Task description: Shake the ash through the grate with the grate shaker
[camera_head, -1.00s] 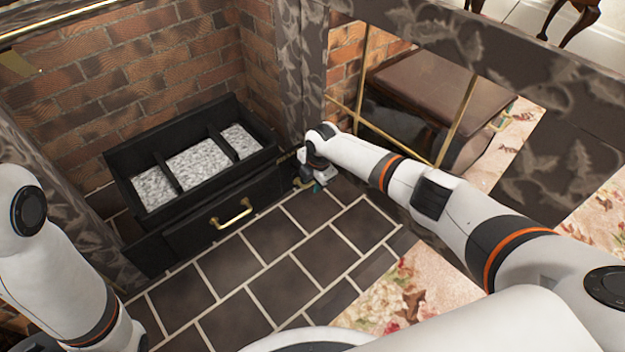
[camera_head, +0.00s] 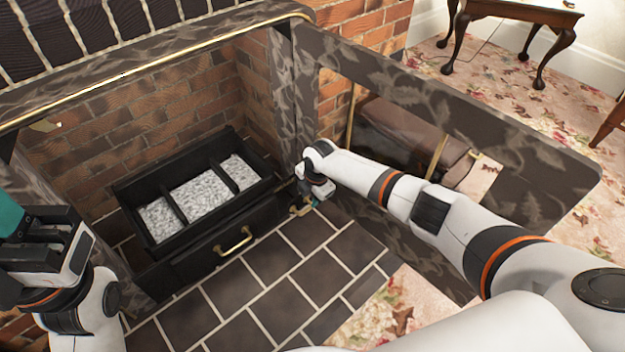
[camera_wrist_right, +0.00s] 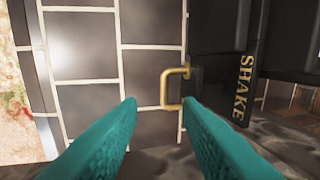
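The black grate (camera_head: 196,191) sits in the fireplace, with grey-white ash (camera_head: 205,190) in its three compartments. At its right end is a small brass handle (camera_head: 300,208). In the right wrist view this brass loop handle (camera_wrist_right: 173,88) stands out from a black block marked SHAKE (camera_wrist_right: 222,75). My right gripper (camera_wrist_right: 160,105) is open, and the handle shows between its teal fingers, nearer the right fingertip. I see no grip on it. It also shows in the head view (camera_head: 316,200). My left gripper (camera_head: 25,235) is raised at the left edge, partly cut off.
A black drawer front with a brass pull (camera_head: 233,241) lies below the grate. The dark tiled hearth (camera_head: 270,285) is clear in front. A patterned stone surround (camera_head: 460,110) stands close behind my right arm. Brick walls enclose the grate.

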